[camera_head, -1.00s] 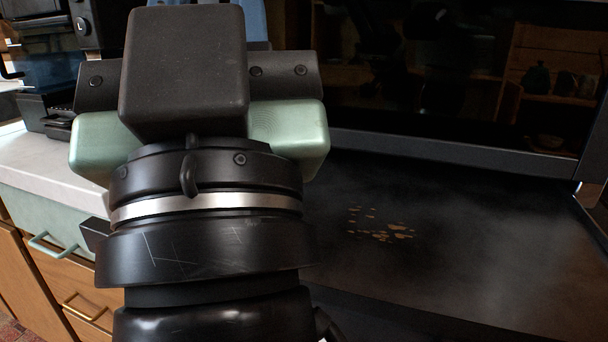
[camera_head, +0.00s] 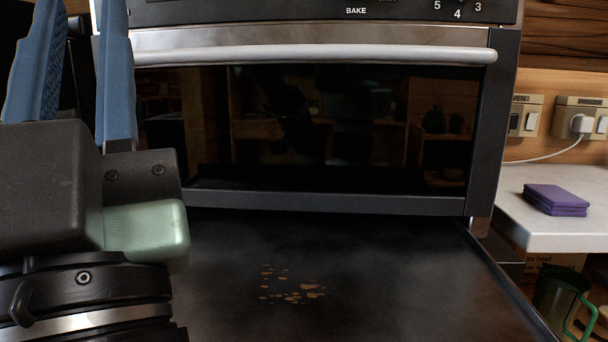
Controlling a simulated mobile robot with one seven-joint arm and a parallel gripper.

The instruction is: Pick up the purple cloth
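The purple cloth (camera_head: 556,198) lies folded in a flat stack on the pale countertop (camera_head: 530,236) at the right. My gripper (camera_head: 80,60) is at the far left of the view, its two blue fingers pointing up with a gap between them. No object shows between the fingers.
Wall sockets (camera_head: 580,118) with a white plug and cord are behind the cloth. A green mug (camera_head: 563,297) stands low at the right.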

